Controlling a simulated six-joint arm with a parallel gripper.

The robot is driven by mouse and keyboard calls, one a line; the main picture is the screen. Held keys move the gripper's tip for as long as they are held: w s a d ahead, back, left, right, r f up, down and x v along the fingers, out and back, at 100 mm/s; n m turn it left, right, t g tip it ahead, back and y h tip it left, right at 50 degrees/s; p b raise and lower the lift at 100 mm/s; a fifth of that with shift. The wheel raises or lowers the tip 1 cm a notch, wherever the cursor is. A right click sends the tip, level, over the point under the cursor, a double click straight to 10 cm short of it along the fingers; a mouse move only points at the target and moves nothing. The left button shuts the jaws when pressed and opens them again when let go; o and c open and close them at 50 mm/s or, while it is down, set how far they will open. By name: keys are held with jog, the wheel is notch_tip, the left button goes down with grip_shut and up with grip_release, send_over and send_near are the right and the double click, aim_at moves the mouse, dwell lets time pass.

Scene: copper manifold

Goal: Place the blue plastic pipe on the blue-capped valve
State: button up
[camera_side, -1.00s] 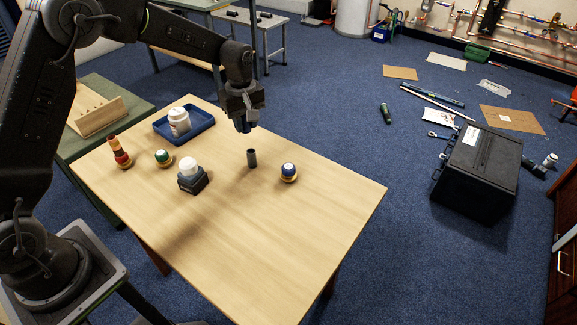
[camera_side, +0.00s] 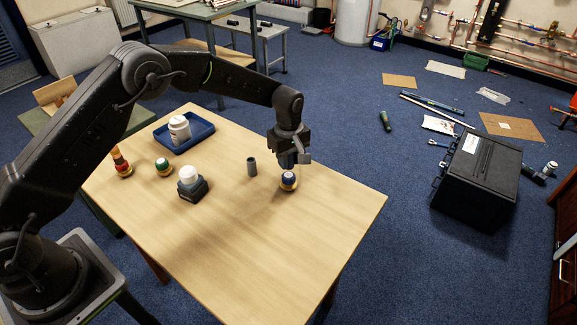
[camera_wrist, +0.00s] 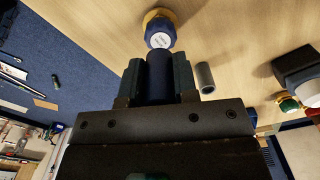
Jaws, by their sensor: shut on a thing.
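My gripper (camera_side: 287,160) is shut on the blue plastic pipe, which shows as a dark blue cylinder (camera_wrist: 160,75) between the fingers in the wrist view. In the side view the pipe is mostly hidden by the fingers. The blue-capped valve (camera_side: 289,181) stands on the table near its right edge, with a brass base and a white disc on top. In the wrist view the valve (camera_wrist: 160,34) lies just beyond the pipe's end. The gripper is above the valve; I cannot tell whether pipe and valve touch.
A grey pipe (camera_side: 252,166) stands upright just left of the valve. The table's front (camera_side: 270,260) is clear.

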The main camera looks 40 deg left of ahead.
aim_at(289, 175)
jog(key=shift+f, duration=1.45)
jog(key=o, duration=0.9)
jog(key=shift+f, duration=0.15)
